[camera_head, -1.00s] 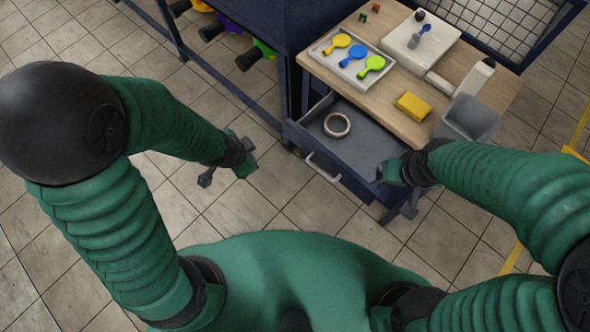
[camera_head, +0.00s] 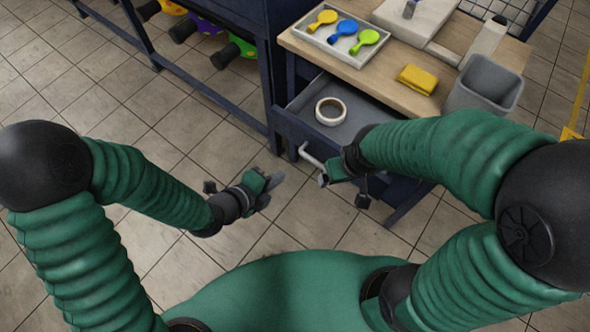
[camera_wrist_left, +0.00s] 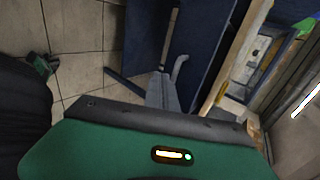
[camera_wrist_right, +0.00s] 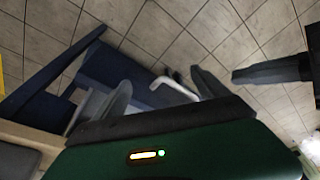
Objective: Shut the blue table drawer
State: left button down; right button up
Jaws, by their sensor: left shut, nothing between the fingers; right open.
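The blue table drawer (camera_head: 290,130) is pulled out under the wooden tabletop, with a white tape roll (camera_head: 331,111) inside. Its pale handle (camera_head: 311,156) shows on the front, also in the left wrist view (camera_wrist_left: 180,67) and right wrist view (camera_wrist_right: 178,82). My right gripper (camera_head: 342,190) is open and empty, just in front of the drawer front by the handle; its arm hides the drawer's right part. I cannot tell whether it touches the handle. My left gripper (camera_head: 272,182) is shut and empty, left of the handle and apart from the drawer.
The tabletop (camera_head: 390,92) bears a white tray (camera_head: 308,37) of coloured paddles, a yellow block (camera_head: 418,79) and a grey bin (camera_head: 488,82). Blue table legs and a rail (camera_head: 208,88) stand at left. The tiled floor (camera_head: 150,110) is free in front.

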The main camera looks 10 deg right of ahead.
pick_arm(q)
jog(key=w+d+f+b, duration=0.1)
jog(key=w+d+f, duration=0.1)
jog(key=w+d, duration=0.2)
jog(key=shift+w+d+f, duration=0.4)
jog(key=shift+d, duration=0.85)
pick_arm(e)
jog(key=x, duration=0.3)
jog(key=shift+s+f, duration=0.15)
jog(key=shift+s, duration=0.25)
pick_arm(q)
jog(key=shift+d+b, duration=0.1)
jog(key=shift+b, duration=0.2)
